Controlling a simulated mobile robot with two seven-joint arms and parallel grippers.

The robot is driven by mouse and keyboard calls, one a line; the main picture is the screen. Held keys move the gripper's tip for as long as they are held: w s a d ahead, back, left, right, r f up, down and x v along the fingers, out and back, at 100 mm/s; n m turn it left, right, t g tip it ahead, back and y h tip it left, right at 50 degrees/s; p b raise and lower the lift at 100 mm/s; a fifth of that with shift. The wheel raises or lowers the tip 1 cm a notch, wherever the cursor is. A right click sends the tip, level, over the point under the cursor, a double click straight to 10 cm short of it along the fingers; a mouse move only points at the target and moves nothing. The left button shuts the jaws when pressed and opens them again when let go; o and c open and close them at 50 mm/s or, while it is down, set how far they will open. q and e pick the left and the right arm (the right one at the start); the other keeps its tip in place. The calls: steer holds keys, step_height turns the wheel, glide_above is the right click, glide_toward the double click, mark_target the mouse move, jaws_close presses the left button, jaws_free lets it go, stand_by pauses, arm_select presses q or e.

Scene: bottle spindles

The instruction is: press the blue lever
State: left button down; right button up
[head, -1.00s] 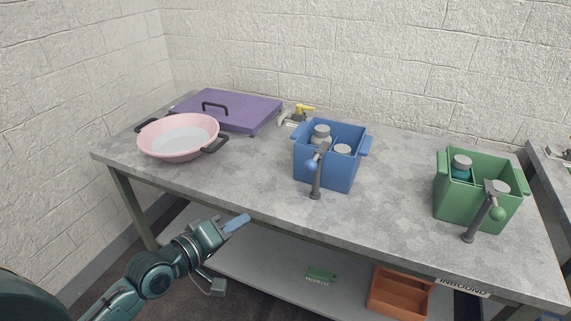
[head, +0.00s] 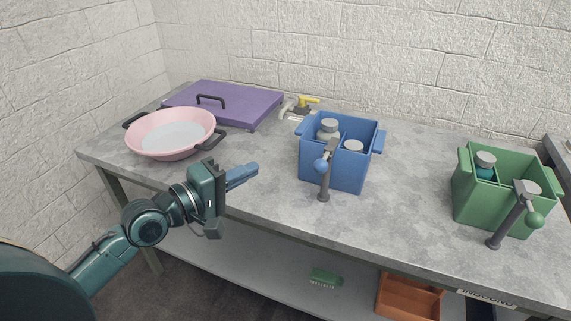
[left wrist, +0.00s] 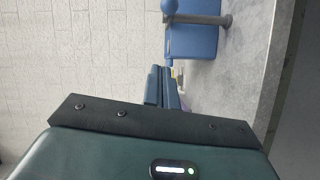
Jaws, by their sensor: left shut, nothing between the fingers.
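The blue lever has a blue ball knob (head: 321,166) on a grey arm and post (head: 324,185), in front of the blue crate (head: 358,176) on the table. The crate holds grey-capped bottles (head: 329,127). The ball also shows in the left wrist view (left wrist: 169,6), at the top beside the crate. My left gripper (head: 254,170) is shut and empty, left of the lever and apart from it, over the table's front part. Its fingers (left wrist: 161,88) show closed together in the left wrist view. My right gripper is not in view.
A green crate (head: 468,203) with a green-knobbed lever (head: 535,220) stands at the right. A pink pan (head: 170,150) and a purple lidded box (head: 240,104) are at the left. A yellow-handled tap (head: 306,100) is behind. The table (head: 405,205) is bare between the crates.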

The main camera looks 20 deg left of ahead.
arm_select(q)
glide_toward(328, 152)
steer(key=w+a, duration=0.4)
steer(key=shift+s+d+f+p, duration=0.1)
steer(key=shift+s+d+p, duration=0.15)
steer(key=shift+d, duration=0.45)
steer(key=shift+s+d+p, duration=0.15)
steer(key=shift+d+p, duration=0.15)
steer(key=shift+d, duration=0.4)
steer(key=shift+s+d+f+p, duration=0.1)
steer(key=shift+s+d+p, duration=0.15)
steer(key=shift+d, duration=0.45)
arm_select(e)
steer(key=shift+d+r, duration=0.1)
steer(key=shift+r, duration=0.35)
